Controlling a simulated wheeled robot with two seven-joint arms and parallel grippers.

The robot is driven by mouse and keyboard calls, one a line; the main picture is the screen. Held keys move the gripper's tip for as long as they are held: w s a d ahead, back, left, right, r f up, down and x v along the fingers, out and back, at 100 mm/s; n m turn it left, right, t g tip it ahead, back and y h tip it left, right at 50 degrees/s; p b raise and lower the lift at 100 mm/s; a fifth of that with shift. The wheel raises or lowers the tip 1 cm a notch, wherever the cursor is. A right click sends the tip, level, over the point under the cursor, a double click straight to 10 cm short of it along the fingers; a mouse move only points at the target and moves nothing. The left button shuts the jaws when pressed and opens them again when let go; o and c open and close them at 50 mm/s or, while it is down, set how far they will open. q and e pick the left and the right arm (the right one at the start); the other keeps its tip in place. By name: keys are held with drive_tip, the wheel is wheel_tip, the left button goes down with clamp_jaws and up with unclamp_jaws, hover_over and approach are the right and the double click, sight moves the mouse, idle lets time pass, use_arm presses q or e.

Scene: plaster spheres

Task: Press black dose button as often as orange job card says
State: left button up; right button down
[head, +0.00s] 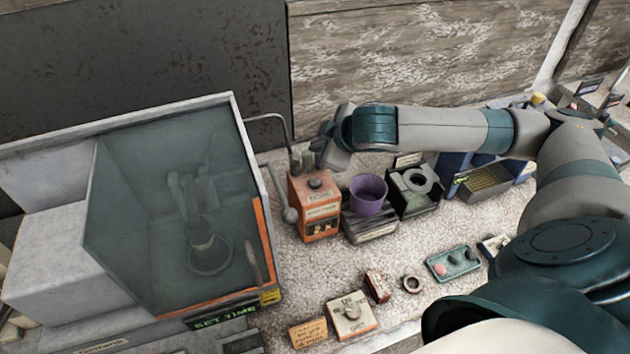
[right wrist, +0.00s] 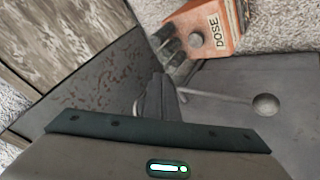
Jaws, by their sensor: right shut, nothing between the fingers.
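The orange dose box (head: 320,213) stands right of the glass cabinet. Its dark dose button (head: 315,183) is on top; in the right wrist view the button (right wrist: 196,41) sits beside the word DOSE. An orange card (head: 308,333) with dark writing, too small to read, lies at the front. My right gripper (head: 326,152) is above and behind the dose box, shut and empty. In the right wrist view its fingers (right wrist: 158,92) are apart from the button. My left gripper is out of view.
Grey cylinders (right wrist: 166,43) stand at the box's edge. A glass-fronted cabinet (head: 160,220) is on the left, and a ball-ended lever (head: 289,214) lies between. A purple cup (head: 368,193) stands right of the box. A teal tray (head: 454,263) is further right.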

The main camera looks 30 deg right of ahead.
drive_tip(key=b, duration=0.6)
hover_over(318, 184)
wheel_tip(318, 184, down, 6)
drive_tip(key=shift+f+b, duration=0.5)
drive_tip(key=shift+f, duration=0.75)
drive_tip(key=shift+a+f, duration=0.1)
drive_tip(key=shift+f, duration=0.9)
idle(1.7)
drive_tip(key=shift+r, duration=0.15)
drive_tip(key=shift+r+p, duration=0.8)
drive_tip(key=shift+p, duration=0.1)
wheel_tip(318, 184, up, 5)
drive_tip(key=p, duration=0.5)
idle(0.4)
